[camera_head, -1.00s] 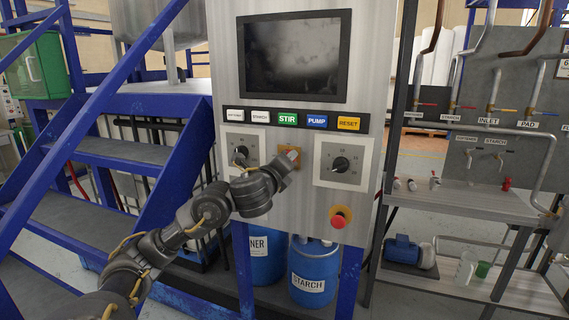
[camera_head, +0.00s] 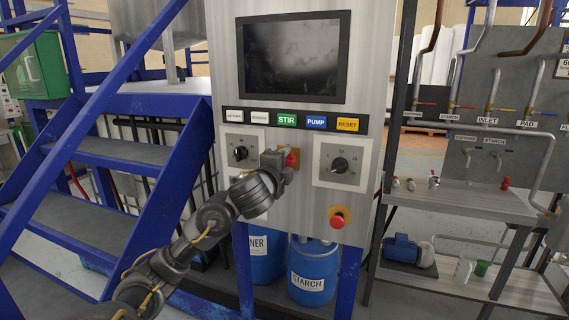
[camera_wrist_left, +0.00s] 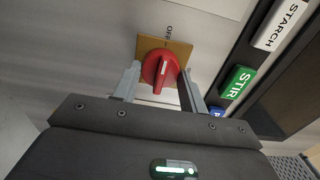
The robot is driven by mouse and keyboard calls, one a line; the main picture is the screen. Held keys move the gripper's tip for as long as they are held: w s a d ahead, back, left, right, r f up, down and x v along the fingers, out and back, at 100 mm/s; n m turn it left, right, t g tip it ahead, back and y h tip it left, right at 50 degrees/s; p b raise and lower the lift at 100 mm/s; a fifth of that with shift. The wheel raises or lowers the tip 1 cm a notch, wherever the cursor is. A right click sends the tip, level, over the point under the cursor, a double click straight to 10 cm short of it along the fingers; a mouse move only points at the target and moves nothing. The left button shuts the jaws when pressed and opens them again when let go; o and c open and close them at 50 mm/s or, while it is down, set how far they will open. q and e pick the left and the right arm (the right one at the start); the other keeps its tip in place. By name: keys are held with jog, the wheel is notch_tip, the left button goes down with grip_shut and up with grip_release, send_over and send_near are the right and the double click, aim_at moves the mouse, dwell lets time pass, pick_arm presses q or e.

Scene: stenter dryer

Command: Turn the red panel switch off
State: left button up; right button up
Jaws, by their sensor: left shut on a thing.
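The red panel switch (camera_wrist_left: 160,69) is a round red knob with a raised grip and a white line, on a small tan plate (camera_wrist_left: 178,47) lettered OFF. In the left wrist view, the raised grip runs roughly up and down the picture. My left gripper (camera_wrist_left: 158,84) has one finger on each side of the knob and is shut on it. In the head view, the switch (camera_head: 292,158) shows as a bit of red beside my left gripper (camera_head: 284,162), which hides most of it. My right gripper is not in view.
Two black dials (camera_head: 240,154) (camera_head: 340,165) flank the switch on the steel panel. A red stop button (camera_head: 337,220) sits below right. Labels and a dark screen (camera_head: 294,55) are above. Blue stairs (camera_head: 110,150) stand left, and a pipe board with shelves (camera_head: 470,200) right.

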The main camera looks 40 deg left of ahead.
pick_arm(q)
jog(key=shift+a+r+n, duration=0.1)
jog(key=shift+r+n, duration=0.05)
jog(key=shift+n, duration=0.15)
jog(key=o, duration=1)
jog(key=shift+c, duration=0.2)
